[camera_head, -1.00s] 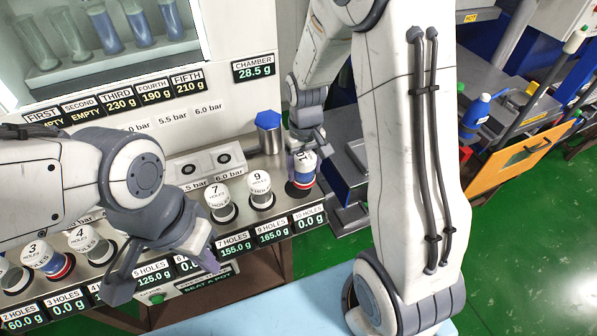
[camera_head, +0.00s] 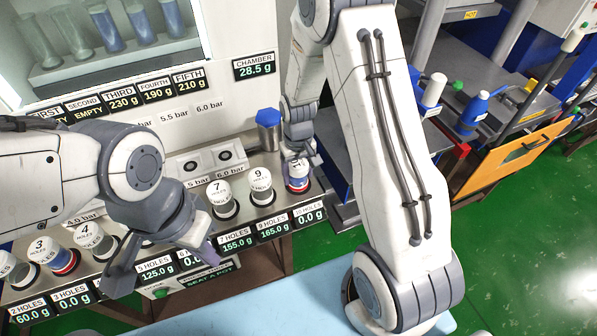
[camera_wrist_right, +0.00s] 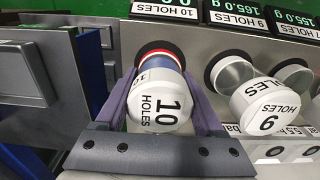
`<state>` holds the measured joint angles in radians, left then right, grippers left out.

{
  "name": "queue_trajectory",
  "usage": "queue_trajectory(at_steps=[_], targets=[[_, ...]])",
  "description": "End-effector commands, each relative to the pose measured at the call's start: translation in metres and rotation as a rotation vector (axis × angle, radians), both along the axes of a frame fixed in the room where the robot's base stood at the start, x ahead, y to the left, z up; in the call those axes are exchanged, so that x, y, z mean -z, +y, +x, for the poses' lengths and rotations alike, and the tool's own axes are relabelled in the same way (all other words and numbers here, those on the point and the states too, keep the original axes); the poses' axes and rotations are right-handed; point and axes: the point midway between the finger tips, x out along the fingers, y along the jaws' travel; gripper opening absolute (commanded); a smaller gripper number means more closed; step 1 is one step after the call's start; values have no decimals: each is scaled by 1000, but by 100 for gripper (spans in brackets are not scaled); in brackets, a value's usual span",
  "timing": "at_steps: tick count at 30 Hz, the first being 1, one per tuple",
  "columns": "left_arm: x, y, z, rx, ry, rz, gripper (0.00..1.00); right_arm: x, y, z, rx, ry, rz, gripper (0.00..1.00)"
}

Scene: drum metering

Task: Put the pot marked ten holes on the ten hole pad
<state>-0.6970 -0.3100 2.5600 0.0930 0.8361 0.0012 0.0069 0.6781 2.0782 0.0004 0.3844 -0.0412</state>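The pot marked 10 holes, with a white cap and blue and red lower part, shows in the right wrist view (camera_wrist_right: 160,98) and the head view (camera_head: 298,182). My right gripper (camera_wrist_right: 163,105) has a finger against each side of it. The pot is at the dark round ten hole pad (camera_wrist_right: 160,47), at the right end of the row; whether its base touches the pad is hard to tell. The 10 holes display (camera_head: 311,214) reads 0.0 g. My left gripper (camera_head: 165,265) is open and empty, fingers apart, in front of the row.
The 9 holes pot (camera_head: 261,181) and 7 holes pot (camera_head: 220,194) stand close left of the ten hole pad. A blue-topped hexagonal post (camera_head: 268,128) stands behind. Pots marked 3 (camera_head: 44,250) and 4 (camera_head: 89,236) are at the left.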

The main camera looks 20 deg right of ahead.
Motion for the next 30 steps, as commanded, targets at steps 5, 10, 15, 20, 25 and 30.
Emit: queue_trajectory(at_steps=[5, 10, 15, 20, 25, 30], targets=[[0, 0, 0, 0, 0, 0, 0, 0, 0, 0, 0, 0, 0, 100], [-1, 0, 0, 0, 0, 0, 0, -1, 0, 0, 0, 0, 0, 100], [2, 0, 0, 0, 0, 0, 0, -15, 0, 1, 0, -5, 0, 100], [9, 0, 0, 0, 0, 0, 0, -47, 0, 2, 0, -8, 0, 100], [15, 0, 0, 1, 0, 0, 0, -84, 0, 1, 0, -6, 0, 100], [18, 0, 0, 1, 0, 0, 0, -111, 0, 1, 0, -3, 0, 100]])
